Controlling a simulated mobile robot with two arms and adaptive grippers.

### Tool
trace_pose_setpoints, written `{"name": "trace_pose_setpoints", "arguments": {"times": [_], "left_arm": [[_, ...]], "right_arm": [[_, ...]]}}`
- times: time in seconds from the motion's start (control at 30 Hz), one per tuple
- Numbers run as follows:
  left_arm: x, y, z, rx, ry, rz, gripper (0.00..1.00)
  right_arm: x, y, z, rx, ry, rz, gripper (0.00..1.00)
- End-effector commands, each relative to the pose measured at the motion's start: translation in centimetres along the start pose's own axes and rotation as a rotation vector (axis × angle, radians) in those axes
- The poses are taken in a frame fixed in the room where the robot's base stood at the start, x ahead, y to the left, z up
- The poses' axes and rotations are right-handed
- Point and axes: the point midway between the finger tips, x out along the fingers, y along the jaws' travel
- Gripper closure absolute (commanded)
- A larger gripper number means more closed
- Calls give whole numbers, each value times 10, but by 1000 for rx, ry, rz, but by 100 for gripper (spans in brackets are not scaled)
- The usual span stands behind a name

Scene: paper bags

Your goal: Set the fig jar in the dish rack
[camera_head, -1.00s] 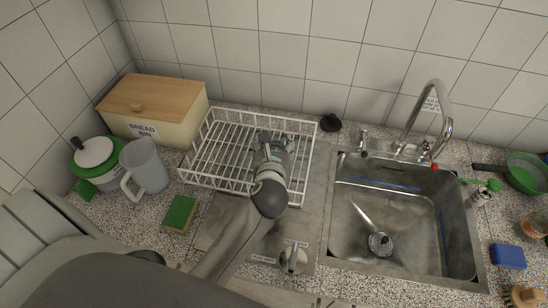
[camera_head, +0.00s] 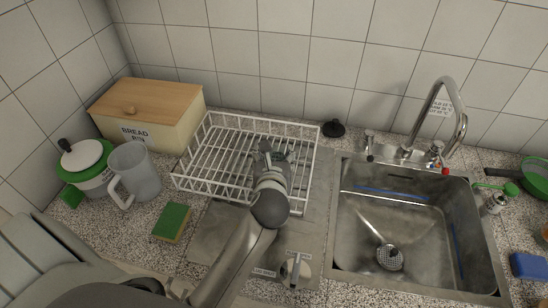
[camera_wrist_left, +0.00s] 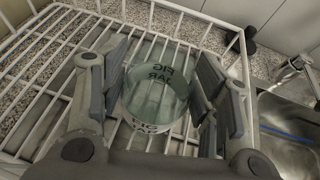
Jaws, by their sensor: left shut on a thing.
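The fig jar (camera_wrist_left: 158,92) is a clear glass jar with dark lettering reading "FIG JAR". In the left wrist view it sits between the two fingers of my left gripper (camera_head: 271,150), which is shut on it. The white wire dish rack (camera_head: 222,150) stands on the counter left of the sink. My left gripper and the jar are over the right part of the rack, inside its outline. The rack bars (camera_wrist_left: 55,62) show around and beneath the jar; I cannot tell whether it touches them. In the head view my gripper mostly hides the jar. My right gripper is not in view.
The rack's left half is empty. A bread bin (camera_head: 150,115), a frosted jug (camera_head: 134,172), a green-and-white pot (camera_head: 88,165) and a sponge (camera_head: 172,222) stand to the left. The sink (camera_head: 410,225) with its tall tap (camera_head: 460,130) is to the right. A black plug (camera_head: 333,128) lies behind.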

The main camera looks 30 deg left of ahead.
Motion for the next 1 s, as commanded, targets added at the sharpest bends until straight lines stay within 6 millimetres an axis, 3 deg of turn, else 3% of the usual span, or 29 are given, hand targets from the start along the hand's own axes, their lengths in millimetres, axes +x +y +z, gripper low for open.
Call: {"name": "trace_pose_setpoints", "arguments": {"times": [0.17, 0.2, 0.33, 0.77, 1.0], "left_arm": [[1, 0, -2, 1, -1, 0, 71], [1, 0, -3, 0, 0, 0, 39], [1, 0, -3, 0, 0, 0, 22], [-1, 0, 0, -1, 0, 0, 21], [-38, 0, -1, 0, 0, -3, 21]], "right_arm": [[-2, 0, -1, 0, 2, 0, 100], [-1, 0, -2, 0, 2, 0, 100], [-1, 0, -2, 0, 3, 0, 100], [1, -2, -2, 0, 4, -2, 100], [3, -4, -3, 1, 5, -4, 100]]}}
